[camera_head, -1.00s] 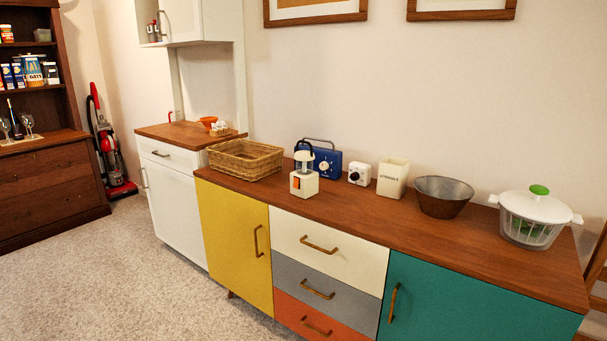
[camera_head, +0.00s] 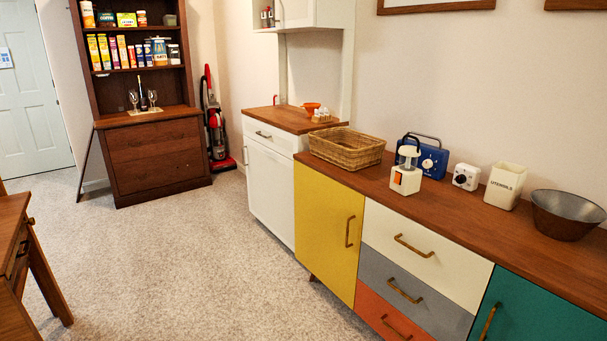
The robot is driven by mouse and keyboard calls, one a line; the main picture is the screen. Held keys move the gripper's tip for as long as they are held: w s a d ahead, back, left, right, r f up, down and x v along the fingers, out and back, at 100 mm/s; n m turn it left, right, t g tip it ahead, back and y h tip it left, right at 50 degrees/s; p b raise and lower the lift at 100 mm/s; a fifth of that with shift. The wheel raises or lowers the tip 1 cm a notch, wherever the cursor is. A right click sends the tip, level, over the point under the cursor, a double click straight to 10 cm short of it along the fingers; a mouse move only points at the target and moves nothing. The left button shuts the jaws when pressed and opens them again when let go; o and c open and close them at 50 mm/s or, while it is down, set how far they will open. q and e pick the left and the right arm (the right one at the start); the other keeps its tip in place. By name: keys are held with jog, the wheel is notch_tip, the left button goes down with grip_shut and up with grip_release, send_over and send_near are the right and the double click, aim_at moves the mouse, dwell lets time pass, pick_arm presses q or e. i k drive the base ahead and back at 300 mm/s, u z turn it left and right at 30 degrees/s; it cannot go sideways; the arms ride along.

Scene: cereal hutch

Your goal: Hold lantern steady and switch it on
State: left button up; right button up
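The lantern (camera_head: 406,174) stands upright on the wooden top of the long sideboard (camera_head: 455,212). It has a white square base with an orange patch on its front left face, a clear middle and a pale cap, with a dark handle behind. I cannot tell whether it is lit. Nothing is touching it from my side. Neither of my grippers shows in the head view.
A wicker basket (camera_head: 346,149) is left of the lantern. A blue radio (camera_head: 426,157), white timer (camera_head: 466,177), utensil holder (camera_head: 505,185) and metal bowl (camera_head: 566,213) stand behind and right. Carpet (camera_head: 215,265) is open in front. A wooden table (camera_head: 15,235) is at left.

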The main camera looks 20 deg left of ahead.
aim_at(397, 176)
jog(key=u, duration=0.1)
jog(key=k, duration=0.45)
jog(key=u, duration=1)
jog(key=i, duration=1.8)
jog(key=z, duration=0.4)
jog(key=i, duration=1.1)
jog(key=z, duration=1.15)
